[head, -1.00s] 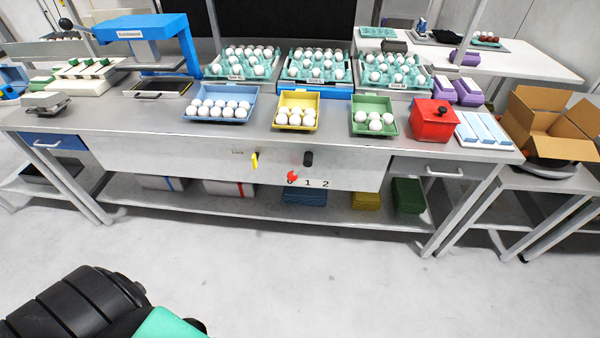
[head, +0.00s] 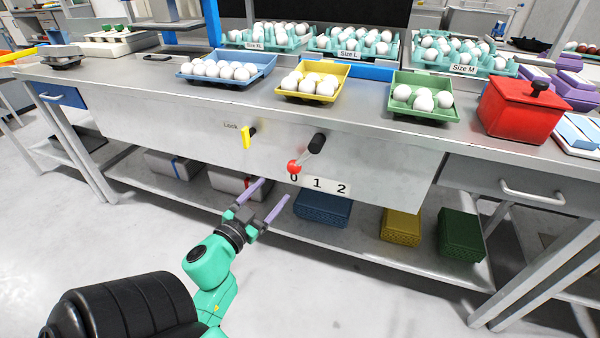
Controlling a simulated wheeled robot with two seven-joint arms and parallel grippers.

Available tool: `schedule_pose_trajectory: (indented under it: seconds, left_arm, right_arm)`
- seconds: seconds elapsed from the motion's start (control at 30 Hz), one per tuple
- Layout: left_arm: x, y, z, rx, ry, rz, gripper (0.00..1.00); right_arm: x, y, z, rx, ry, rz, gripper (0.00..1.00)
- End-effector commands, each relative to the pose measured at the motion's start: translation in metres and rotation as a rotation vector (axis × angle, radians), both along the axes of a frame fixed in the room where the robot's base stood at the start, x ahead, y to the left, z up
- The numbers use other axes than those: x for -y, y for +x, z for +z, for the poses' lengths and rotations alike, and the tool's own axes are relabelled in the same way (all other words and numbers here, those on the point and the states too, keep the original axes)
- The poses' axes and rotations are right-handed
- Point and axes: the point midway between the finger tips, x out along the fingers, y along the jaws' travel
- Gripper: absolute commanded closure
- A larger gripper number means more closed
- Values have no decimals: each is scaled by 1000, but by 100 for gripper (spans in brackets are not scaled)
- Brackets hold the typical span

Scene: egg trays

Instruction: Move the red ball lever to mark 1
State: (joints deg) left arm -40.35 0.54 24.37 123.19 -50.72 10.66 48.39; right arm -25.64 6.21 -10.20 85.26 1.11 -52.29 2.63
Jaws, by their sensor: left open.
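The red ball lever (head: 295,166) is on the front panel of the bench. Its ball hangs down to the left from a black pivot (head: 317,143) and sits at mark 0 (head: 294,177), partly covering that digit. Mark 1 (head: 317,183) and mark 2 (head: 341,188) are to the right of it. My left gripper (head: 264,198) is open and empty, below and left of the ball, apart from it, with its two lilac fingers pointing up toward the panel. My right gripper does not show.
A yellow lock handle (head: 247,137), labelled Lock, sticks out of the panel left of the lever. Egg trays and a red box (head: 522,108) stand on the bench top. A lower shelf holds blue, yellow and green boxes (head: 459,234).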

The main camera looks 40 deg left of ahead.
Motion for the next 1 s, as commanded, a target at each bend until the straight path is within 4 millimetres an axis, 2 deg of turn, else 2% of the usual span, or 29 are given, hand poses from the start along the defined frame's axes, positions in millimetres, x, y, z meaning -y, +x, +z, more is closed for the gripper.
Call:
schedule_pose_trajectory:
  seconds: [0.2, 0.4, 0.53, 0.77, 0.8, 0.87, 0.9, 1.0]
  left_arm:
    - [-10, 59, 3, 5, 4, -3, 21]
    - [-18, 104, 1, 3, 1, -1, 21]
    - [-21, 117, 1, 1, -1, 1, 21]
    - [-22, 119, 0, 0, -2, 1, 21]
    - [-22, 119, 0, 0, -2, 1, 25]
    - [-21, 119, 0, 0, -2, 1, 48]
    - [-21, 119, 0, 0, -2, 1, 63]
    - [-21, 119, 0, 0, -2, 1, 100]
  right_arm:
    - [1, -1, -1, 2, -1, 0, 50]
    - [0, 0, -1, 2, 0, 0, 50]
    - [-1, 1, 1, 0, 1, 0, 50]
    - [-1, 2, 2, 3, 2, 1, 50]
    - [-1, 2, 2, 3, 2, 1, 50]
    - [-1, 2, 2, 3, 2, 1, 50]
    - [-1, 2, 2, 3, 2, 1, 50]
    - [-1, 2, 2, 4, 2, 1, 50]
